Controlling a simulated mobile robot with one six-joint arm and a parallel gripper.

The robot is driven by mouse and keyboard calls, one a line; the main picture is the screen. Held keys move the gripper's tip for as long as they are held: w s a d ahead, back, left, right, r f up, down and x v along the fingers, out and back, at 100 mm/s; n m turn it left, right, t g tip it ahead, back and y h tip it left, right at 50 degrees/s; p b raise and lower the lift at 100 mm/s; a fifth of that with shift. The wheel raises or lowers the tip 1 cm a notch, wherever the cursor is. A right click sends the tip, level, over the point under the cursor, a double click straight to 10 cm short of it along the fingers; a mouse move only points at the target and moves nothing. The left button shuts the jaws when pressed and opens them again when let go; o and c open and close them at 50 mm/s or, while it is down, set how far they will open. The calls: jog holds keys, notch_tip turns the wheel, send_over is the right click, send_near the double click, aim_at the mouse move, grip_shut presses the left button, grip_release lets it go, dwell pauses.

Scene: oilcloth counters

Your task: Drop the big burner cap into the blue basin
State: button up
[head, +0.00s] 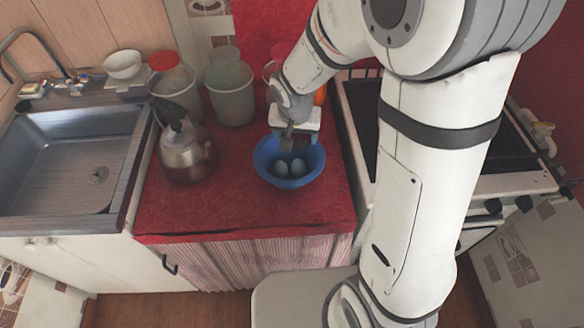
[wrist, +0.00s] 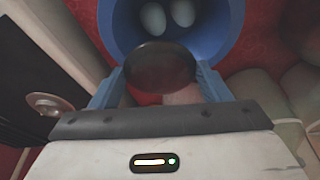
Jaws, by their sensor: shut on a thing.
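The blue basin (head: 266,176) stands on the red oilcloth counter in the head view, with two pale egg-like things (head: 289,168) inside it. In the wrist view the basin (wrist: 228,40) fills the top middle. The big burner cap (wrist: 160,66), a dark round disc, is held between the fingers of my gripper (wrist: 158,82). In the wrist view it overlaps the basin's near rim. In the head view my gripper (head: 294,141) is at the back side of the basin, and the cap is hard to make out there.
A kettle (head: 187,152) stands left of the basin. Canisters (head: 230,92) stand behind it. The sink (head: 70,160) is at the left and the white stove (head: 510,184) at the right, partly hidden by my arm. The counter's front is clear.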

jog(key=shift+f+b, duration=1.9)
jog(key=shift+f, duration=1.05)
jog(key=o, duration=1.1)
jog(key=v, duration=0.8)
